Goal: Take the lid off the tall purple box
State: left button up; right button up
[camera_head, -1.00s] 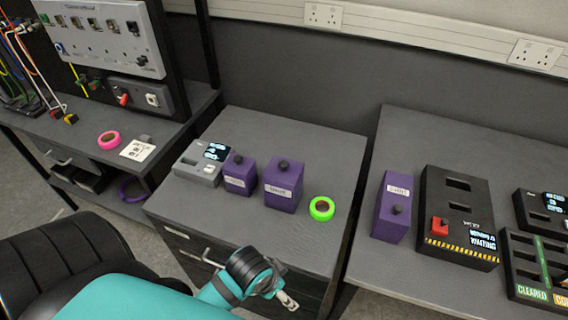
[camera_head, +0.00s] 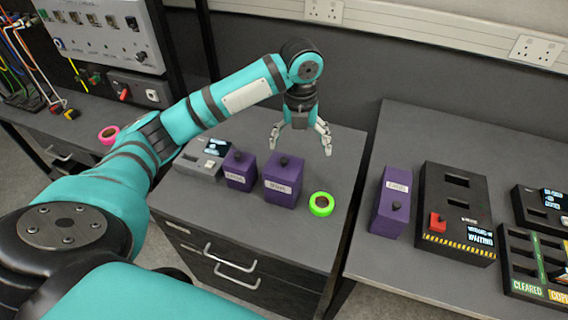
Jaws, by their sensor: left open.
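Another purple box (camera_head: 391,207) is on the right table. My left gripper (camera_head: 301,145) is open and empty, fingers pointing down, above and behind the tall box's right side, apart from its knob. My right gripper is not in view.
A green tape roll (camera_head: 321,204) lies right of the tall box. A grey device with a display (camera_head: 197,164) stands at the left. A black box with a red button (camera_head: 456,214) is on the right table. A gap separates cabinet and right table.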

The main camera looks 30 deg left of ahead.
pick_arm(q)
jog(key=a+r+m, duration=0.3)
jog(key=a+r, duration=0.2)
jog(key=r, duration=0.2)
jog(key=p, duration=0.3)
send_near(283, 160)
notch_tip(283, 160, down, 5)
jog(key=shift+w+d+f, duration=0.1)
jog(key=shift+w+d, duration=0.05)
jog(key=shift+d, duration=0.05)
notch_tip(283, 160, down, 5)
jog(key=shift+w+a+r+p, duration=0.15)
jog(key=shift+p, duration=0.95)
jog(key=shift+f, duration=0.3)
jog(key=c, duration=1.2)
grip_shut()
